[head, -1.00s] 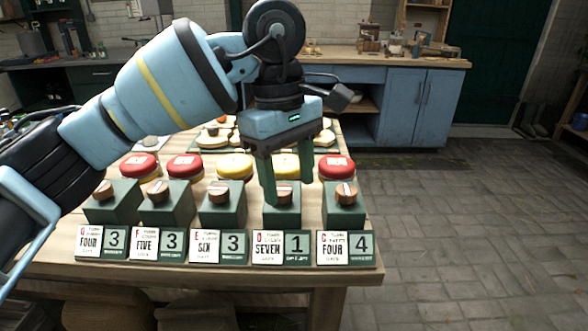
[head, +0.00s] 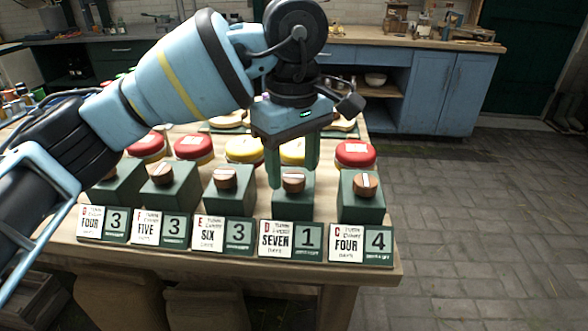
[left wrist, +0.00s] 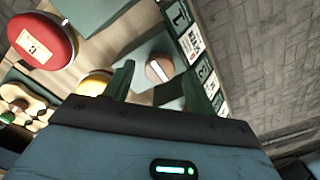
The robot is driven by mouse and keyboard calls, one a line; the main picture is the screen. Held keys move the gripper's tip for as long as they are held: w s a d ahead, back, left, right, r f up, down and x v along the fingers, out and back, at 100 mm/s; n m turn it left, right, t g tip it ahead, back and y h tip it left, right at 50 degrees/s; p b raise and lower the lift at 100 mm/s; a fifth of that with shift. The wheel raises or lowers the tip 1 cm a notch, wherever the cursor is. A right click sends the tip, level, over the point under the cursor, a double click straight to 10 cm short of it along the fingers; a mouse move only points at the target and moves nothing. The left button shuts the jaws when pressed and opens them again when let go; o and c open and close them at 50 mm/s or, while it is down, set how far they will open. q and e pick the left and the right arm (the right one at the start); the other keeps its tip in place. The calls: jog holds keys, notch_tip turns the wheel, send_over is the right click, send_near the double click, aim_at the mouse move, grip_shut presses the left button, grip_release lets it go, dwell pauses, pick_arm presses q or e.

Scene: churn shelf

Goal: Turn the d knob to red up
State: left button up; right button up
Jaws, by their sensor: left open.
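The knob (head: 293,182) is a round wooden dial with a pale stripe. It sits on a green block behind the SEVEN card (head: 276,239), whose small letter seems to be D. No red shows on it. My left gripper (head: 293,174) is open just above and behind this knob. In the left wrist view the gripper (left wrist: 156,75) has one finger on each side of the knob (left wrist: 159,68), which shows between the tips. I cannot tell if either finger touches it. My right gripper is out of view.
Similar knobs stand on both sides: one by the SIX card (head: 225,180) and one by the right FOUR card (head: 365,184). Red and yellow round buttons (head: 355,153) stand behind the blocks. The wooden table (head: 390,268) ends just right of the row.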

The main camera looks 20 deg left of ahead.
pick_arm(q)
jog(key=shift+f, duration=0.6)
jog(key=c, duration=1)
